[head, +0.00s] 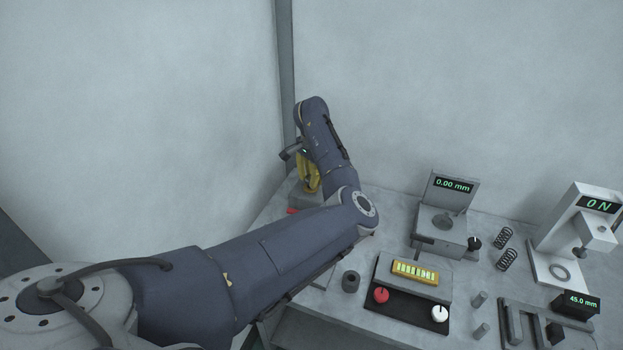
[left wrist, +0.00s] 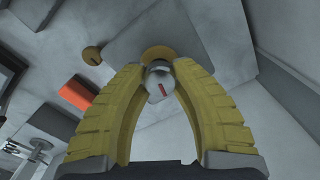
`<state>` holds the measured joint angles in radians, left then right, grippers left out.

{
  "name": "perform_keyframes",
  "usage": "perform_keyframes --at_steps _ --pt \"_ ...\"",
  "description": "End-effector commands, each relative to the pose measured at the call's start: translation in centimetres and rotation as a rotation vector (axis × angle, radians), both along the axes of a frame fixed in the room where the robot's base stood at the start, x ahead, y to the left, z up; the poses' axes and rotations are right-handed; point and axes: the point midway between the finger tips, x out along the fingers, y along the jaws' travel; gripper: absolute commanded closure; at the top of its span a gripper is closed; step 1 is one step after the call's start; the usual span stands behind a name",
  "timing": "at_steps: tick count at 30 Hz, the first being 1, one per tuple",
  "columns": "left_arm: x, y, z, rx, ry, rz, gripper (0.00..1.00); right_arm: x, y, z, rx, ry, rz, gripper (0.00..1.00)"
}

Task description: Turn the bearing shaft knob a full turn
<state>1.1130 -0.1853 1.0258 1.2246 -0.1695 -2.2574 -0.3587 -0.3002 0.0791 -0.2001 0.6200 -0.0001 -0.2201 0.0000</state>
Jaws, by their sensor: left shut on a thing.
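My left gripper (head: 309,175) is at the back left of the bench, beyond my forearm. In the left wrist view the yellow fingers of my left gripper (left wrist: 160,69) are shut on a rounded grey knob (left wrist: 159,88) with a short red mark, which appears to be the bearing shaft knob. A brass-coloured ring (left wrist: 158,52) shows just behind the knob, against a grey block (left wrist: 195,30). In the head view the knob is hidden by the gripper and arm. My right gripper is in neither view.
A gauge stand reading 0.00 mm (head: 450,186), a panel with red and white knobs (head: 411,295), springs (head: 505,248) and a force stand reading 0 N (head: 570,235) stand to the right. An orange block (left wrist: 78,95) and a small brass disc (left wrist: 92,55) lie near the gripper. Walls close the back.

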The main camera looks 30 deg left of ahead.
Motion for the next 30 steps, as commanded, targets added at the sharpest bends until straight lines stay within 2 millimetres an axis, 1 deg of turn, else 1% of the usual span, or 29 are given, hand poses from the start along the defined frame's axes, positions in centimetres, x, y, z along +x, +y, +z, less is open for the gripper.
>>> perform_keyframes --at_steps 6,12,15,23,24,30 --pt "0.13 -0.09 0.05 -0.002 -0.005 0.014 1.0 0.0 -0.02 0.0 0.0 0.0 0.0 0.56" --pt "0.21 -0.1 0.11 -0.004 -0.006 0.165 1.0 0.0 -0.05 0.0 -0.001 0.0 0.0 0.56" --pt "0.2 -0.06 0.06 -0.003 -0.007 0.205 1.0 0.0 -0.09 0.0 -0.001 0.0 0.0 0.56" --pt "0.23 -0.04 0.08 -0.002 -0.008 0.21 1.0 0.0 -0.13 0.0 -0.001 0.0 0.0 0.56" --pt "0.23 -0.04 0.08 -0.002 -0.008 0.21 0.7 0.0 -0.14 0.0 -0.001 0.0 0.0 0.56" --pt "0.15 0.0 0.04 -0.001 -0.005 0.21 0.47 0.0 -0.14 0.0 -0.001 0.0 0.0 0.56"
